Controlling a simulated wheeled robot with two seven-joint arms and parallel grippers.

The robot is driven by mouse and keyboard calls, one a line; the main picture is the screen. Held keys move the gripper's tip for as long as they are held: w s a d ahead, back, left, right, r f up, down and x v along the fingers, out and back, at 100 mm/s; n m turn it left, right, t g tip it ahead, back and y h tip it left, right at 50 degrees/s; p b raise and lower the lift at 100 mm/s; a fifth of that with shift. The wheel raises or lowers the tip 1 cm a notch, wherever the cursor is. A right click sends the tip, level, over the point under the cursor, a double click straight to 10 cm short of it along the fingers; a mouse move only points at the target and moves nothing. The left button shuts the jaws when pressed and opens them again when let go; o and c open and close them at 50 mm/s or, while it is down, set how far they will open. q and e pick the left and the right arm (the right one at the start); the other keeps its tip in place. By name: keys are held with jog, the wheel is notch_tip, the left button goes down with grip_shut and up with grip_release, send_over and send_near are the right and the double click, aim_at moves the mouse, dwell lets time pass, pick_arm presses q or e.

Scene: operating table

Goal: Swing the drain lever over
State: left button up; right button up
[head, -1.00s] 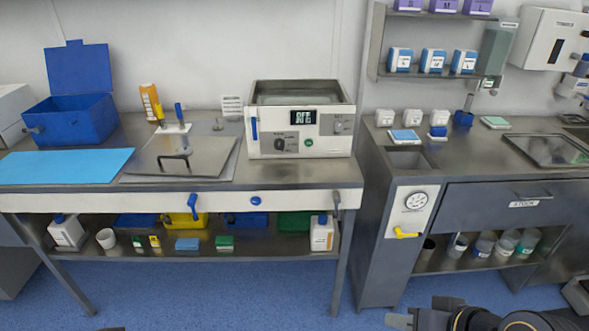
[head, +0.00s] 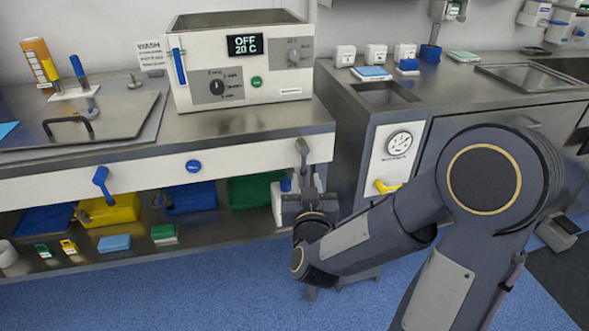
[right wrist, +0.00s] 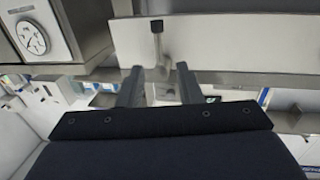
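A grey lever (head: 303,152) hangs from the right end of the white front panel below the worktop. It also shows in the right wrist view (right wrist: 157,40), pointing toward my fingers. My right gripper (head: 304,188) is just below and in front of this lever. In the right wrist view its two fingers (right wrist: 160,72) are apart with nothing between them, and the lever is just beyond the tips. A blue lever (head: 101,181) hangs on the same panel further left. No label reading "drain" is legible on either. My left gripper is out of view.
The water bath (head: 240,65), its display reading OFF 20 C, stands on the worktop above. A white bottle (head: 279,203) and several bins stand on the shelf below.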

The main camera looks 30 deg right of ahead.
aim_at(304, 162)
jog(key=x, duration=0.7)
jog(key=shift+s, duration=0.1)
grip_shut()
